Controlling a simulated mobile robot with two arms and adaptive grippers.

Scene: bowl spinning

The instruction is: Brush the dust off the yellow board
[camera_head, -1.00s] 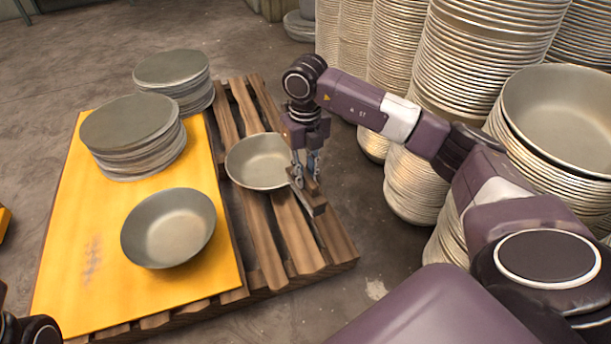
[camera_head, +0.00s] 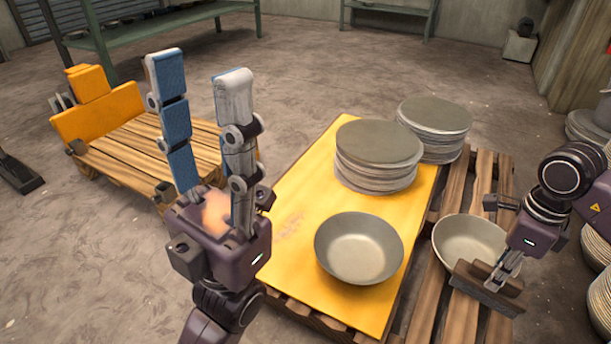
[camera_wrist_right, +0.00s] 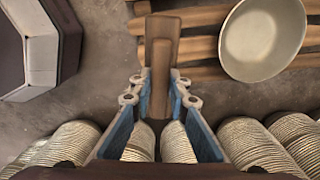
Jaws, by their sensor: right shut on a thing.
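The yellow board (camera_head: 375,308) lies on a wooden pallet, with a dull dust smudge (camera_head: 290,227) near its left edge. A metal bowl (camera_head: 359,250) and a stack of flat discs (camera_head: 377,160) stand on the board, right of the smudge. My right gripper (camera_head: 505,268) is shut on a brown brush (camera_head: 487,289), over the pallet's right part, well right of the board. The brush also shows between the fingers in the right wrist view (camera_wrist_right: 160,65). My left gripper (camera_head: 199,68) is open and empty, fingers pointing up, raised left of the board.
A second bowl (camera_head: 467,243) sits on the pallet slats (camera_head: 452,193) beside the brush. Another disc stack (camera_head: 434,128) stands at the board's far right corner. A yellow-ended wooden cart (camera_head: 130,150) is behind my left gripper. Tall bowl stacks (camera_head: 597,235) line the right edge.

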